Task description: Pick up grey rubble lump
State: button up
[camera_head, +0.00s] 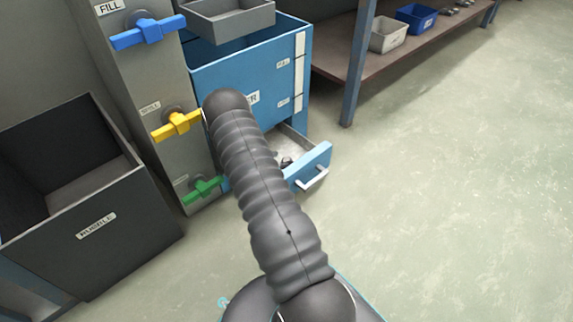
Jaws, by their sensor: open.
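My arm reaches away from me across the middle of the view and bends down at its far end, so my gripper is hidden behind it. A small dark grey shape (286,162) shows inside the open blue drawer (315,166), just right of my arm. It is too small and partly covered to tell whether it is the grey rubble lump. The drawer has a light floor and a pale handle on its front. My arm hides the drawer's left part.
A dark bin (100,235) labelled RUBBLE stands at the left. A grey panel carries blue (148,33), yellow (177,124) and green (202,189) valve handles. A grey tray (232,22) sits atop the blue cabinet (285,65). The floor at the right is clear.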

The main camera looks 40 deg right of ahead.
jog(key=x, duration=0.2)
jog(key=shift+d, duration=0.25)
jog(key=shift+c, duration=0.2)
grip_shut()
